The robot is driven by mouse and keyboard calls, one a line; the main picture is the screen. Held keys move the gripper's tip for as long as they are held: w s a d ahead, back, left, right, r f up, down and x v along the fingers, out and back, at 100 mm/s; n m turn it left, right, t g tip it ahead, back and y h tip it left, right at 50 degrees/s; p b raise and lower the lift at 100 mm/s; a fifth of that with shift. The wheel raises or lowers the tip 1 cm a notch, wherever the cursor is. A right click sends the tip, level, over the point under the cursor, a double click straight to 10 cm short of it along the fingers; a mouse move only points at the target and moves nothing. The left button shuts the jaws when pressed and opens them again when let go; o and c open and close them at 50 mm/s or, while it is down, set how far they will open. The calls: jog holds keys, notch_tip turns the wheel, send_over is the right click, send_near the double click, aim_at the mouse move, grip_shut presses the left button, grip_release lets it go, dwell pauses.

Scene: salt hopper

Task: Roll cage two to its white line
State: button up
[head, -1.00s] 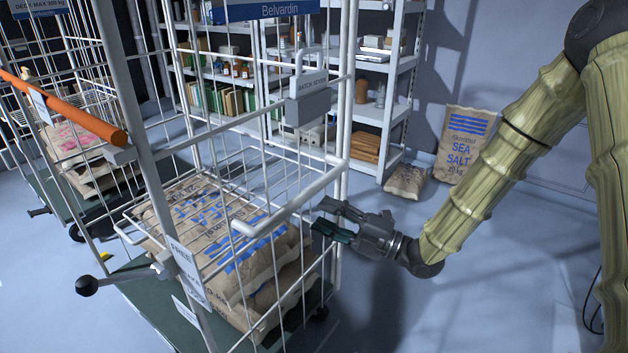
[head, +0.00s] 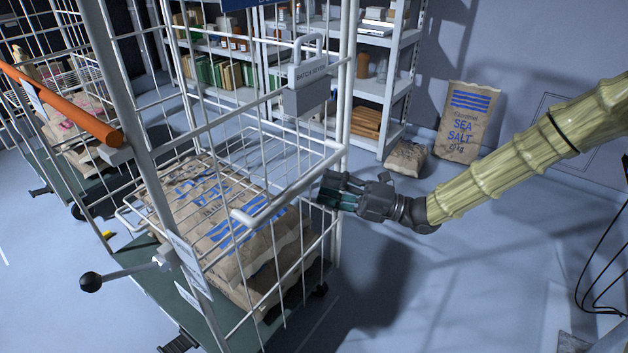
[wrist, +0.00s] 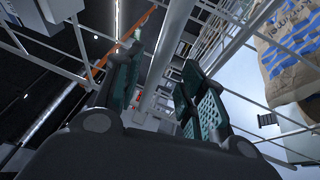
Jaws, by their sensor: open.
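A white wire roll cage (head: 338,150) on a green deck stands in the foreground, loaded with stacked brown paper salt sacks (head: 225,215) with blue print. Its number is not readable here. My gripper (head: 325,190) is at the cage's right-hand corner post, near the wire side. It is open. In the wrist view, the two dark green finger pads of my gripper (wrist: 158,65) stand apart, with a white post (wrist: 152,90) showing between them. I cannot tell whether they touch it. A sack also shows there at the upper right (wrist: 290,50).
A second cage with sacks (head: 85,150) stands at the left. Shelving (head: 400,75), a sea salt sack (head: 468,122) and a smaller sack (head: 407,158) stand behind.

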aim_at(308, 182)
jog(key=shift+x, duration=2.8)
jog(key=shift+r, duration=0.1)
grip_shut()
